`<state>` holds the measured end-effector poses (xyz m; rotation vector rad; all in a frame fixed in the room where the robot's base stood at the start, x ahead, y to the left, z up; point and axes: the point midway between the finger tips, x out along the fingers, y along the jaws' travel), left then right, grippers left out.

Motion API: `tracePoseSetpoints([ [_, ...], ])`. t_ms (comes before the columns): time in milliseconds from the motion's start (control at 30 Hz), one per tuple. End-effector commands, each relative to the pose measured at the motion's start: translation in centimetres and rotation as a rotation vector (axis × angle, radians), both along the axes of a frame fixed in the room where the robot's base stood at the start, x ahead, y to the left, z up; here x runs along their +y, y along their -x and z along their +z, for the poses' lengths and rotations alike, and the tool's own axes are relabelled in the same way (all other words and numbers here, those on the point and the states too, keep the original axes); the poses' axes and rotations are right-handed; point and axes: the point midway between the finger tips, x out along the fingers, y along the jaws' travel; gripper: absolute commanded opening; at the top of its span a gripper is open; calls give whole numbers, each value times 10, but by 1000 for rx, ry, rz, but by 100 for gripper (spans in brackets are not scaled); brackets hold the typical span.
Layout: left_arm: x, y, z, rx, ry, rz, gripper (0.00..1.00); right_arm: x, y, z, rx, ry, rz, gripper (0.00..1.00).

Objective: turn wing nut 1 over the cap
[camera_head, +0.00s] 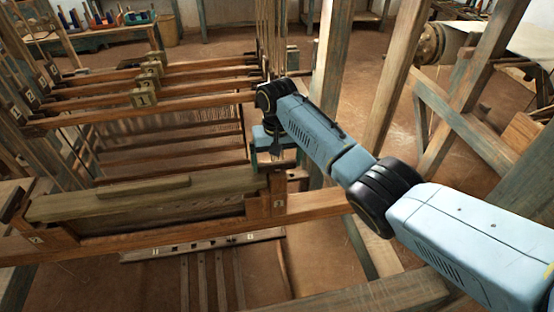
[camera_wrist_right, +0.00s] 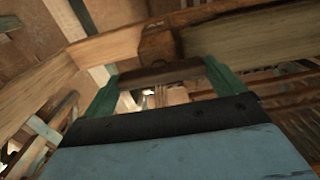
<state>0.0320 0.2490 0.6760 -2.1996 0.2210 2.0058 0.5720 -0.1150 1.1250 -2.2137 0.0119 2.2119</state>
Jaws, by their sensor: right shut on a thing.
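The cap (camera_head: 90,203) is the long weathered wooden bar lying across the front of the loom; its right end meets a brown post (camera_head: 278,207) marked 1. My right gripper (camera_head: 275,163) points down at the top of that post. In the right wrist view its two green fingers (camera_wrist_right: 161,72) are shut on the ends of a short dark brown wooden piece (camera_wrist_right: 160,76), which looks like wing nut 1. The piece appears to lie crosswise in front of the post; its exact angle to the cap is hard to tell. My left gripper is not in view.
A similar dark wooden piece (camera_head: 14,204) sits at the cap's left end, near the mark 2. Several numbered harness bars (camera_head: 150,108) lie behind the cap. A thick upright timber (camera_head: 330,85) stands close to the right of my gripper.

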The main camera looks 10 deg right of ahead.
Motion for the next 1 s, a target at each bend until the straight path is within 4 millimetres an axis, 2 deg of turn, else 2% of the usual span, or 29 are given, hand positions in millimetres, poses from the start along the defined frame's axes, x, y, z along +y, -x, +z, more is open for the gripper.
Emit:
tracePoseSetpoints([
  [367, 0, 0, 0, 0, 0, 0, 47, 0, -3, 4, -10, -1, -8, 72],
  [400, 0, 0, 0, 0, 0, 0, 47, 0, -3, 4, -10, -1, -8, 98],
  [700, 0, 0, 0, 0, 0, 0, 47, 0, -2, 4, -6, -1, -6, 100],
  [867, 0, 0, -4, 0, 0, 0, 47, 0, -2, 23, -8, -1, -5, 100],
  [1000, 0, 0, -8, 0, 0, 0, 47, 0, -2, 54, -11, -2, -6, 100],
])
